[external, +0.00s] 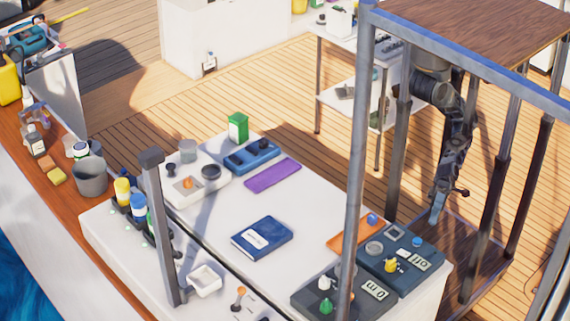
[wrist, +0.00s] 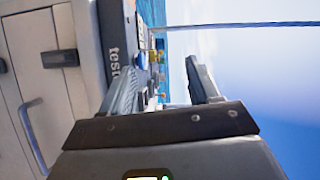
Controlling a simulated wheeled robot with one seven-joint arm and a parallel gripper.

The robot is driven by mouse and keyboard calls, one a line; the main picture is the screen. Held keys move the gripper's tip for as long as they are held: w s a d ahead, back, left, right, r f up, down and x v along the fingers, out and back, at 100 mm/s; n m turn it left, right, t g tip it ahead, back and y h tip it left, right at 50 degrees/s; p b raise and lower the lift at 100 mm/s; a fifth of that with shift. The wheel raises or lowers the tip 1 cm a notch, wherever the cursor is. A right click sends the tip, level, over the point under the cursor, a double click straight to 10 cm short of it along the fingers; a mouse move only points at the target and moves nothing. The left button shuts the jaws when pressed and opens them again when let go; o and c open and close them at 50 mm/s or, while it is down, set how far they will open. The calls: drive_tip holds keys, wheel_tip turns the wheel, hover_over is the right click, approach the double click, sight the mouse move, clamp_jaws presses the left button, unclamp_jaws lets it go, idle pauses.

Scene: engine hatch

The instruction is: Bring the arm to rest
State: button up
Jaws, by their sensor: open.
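My dark arm (external: 455,130) hangs at the right of the external view, inside the metal frame. Its gripper (external: 437,213) points down beside the right end of the white counter (external: 310,215). In the wrist view my gripper (wrist: 166,80) has its two fingers apart, with nothing held between them. The fingers hide part of the counter top.
Orange (external: 345,233) and dark (external: 400,258) panels lie at the counter's right end. A blue book (external: 262,237) and purple mat (external: 273,175) lie further left. Metal posts (external: 355,150) stand around the arm. White cabinet doors (wrist: 35,90) fill the wrist view's left side.

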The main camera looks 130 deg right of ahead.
drive_tip(key=s+d+f+n+h+b, duration=0.3)
drive_tip(key=d+f+n+b, duration=0.15)
drive_tip(key=d+f, duration=0.3)
drive_tip(key=s+d+f+n+h+b, duration=0.25)
drive_tip(key=d+f+n+b, duration=0.2)
drive_tip(key=d+f, duration=0.35)
drive_tip(key=s+d+f+n+h+b, duration=0.2)
drive_tip(key=s+d+f+n+b, duration=0.15)
drive_tip(key=d+f+b, duration=0.4)
wheel_tip(320, 180, up, 14)
drive_tip(key=d+p, duration=0.1)
drive_tip(key=p, duration=1.3)
drive_tip(key=shift+s+d+r+m+g+p, duration=0.2)
drive_tip(key=shift+r+m+g+p, duration=0.1)
drive_tip(key=shift+m+g, duration=0.1)
drive_tip(key=shift+o, duration=0.4)
